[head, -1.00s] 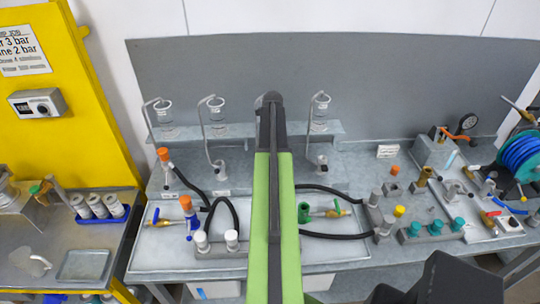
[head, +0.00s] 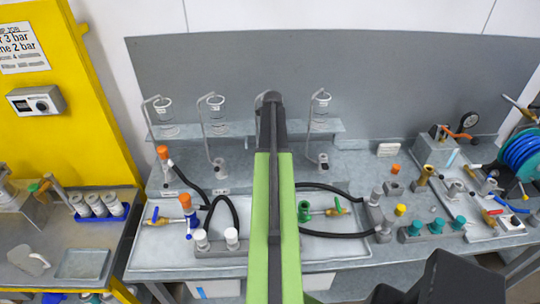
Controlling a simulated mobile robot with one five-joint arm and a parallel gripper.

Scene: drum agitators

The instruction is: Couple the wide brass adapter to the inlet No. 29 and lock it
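A brass fitting with a wide flared top (head: 424,175) stands upright on the right part of the bench, behind the teal-capped fittings. It looks like the wide brass adapter. Several grey ports and couplings stand around it, but their numbers are too small to read, so I cannot tell which is inlet No. 29. My green arm link rises through the middle of the view to a dark joint and hides part of the bench. My gripper's fingertips do not show.
Black hoses (head: 334,188) loop across the bench on both sides of my arm. Teal-capped fittings (head: 436,226) line the front right. A yellow panel (head: 40,95) stands at left.

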